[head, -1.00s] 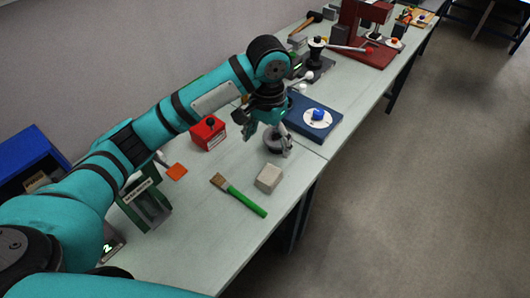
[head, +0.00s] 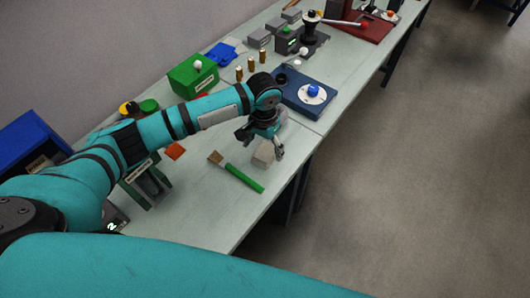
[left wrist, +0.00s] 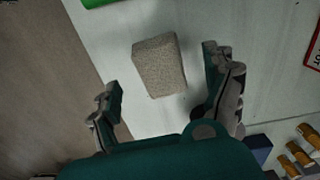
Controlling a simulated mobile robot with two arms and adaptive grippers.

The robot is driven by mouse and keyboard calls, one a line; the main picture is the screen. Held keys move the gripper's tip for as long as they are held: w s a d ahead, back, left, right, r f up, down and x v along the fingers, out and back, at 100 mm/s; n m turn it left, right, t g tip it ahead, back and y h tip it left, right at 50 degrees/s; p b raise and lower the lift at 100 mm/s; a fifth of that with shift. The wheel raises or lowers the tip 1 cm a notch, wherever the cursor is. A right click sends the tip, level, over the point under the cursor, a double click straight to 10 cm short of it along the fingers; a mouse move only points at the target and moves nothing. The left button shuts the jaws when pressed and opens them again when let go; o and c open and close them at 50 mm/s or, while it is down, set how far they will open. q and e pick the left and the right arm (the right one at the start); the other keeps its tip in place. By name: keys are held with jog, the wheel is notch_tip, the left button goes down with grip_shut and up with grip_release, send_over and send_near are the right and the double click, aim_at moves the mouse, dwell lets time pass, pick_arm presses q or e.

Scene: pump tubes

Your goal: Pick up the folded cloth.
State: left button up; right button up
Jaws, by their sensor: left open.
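The folded cloth is a small grey-beige block-like bundle (head: 263,155) lying on the pale bench near its front edge, partly covered by my gripper in the head view. In the left wrist view the cloth (left wrist: 159,65) lies flat in front of the jaws, between the lines of the two fingers. My left gripper (head: 264,143) is open and empty, pointing down over the cloth. In the left wrist view its fingers (left wrist: 162,80) are spread wide on either side, with no visible contact. My right gripper is not in view.
A brush with a green handle (head: 244,179) lies beside the cloth. A blue plate with a white disc and blue knob (head: 314,91) is behind it. A green box (head: 193,77) and brass cylinders (head: 251,66) stand farther back. The bench's front edge is close.

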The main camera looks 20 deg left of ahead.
aim_at(265, 152)
pick_arm(q)
jog(key=f, duration=0.3)
jog(key=shift+w+f+p, duration=0.2)
jog(key=shift+p, duration=0.1)
jog(key=shift+f, duration=0.15)
jog(key=c, duration=1.2)
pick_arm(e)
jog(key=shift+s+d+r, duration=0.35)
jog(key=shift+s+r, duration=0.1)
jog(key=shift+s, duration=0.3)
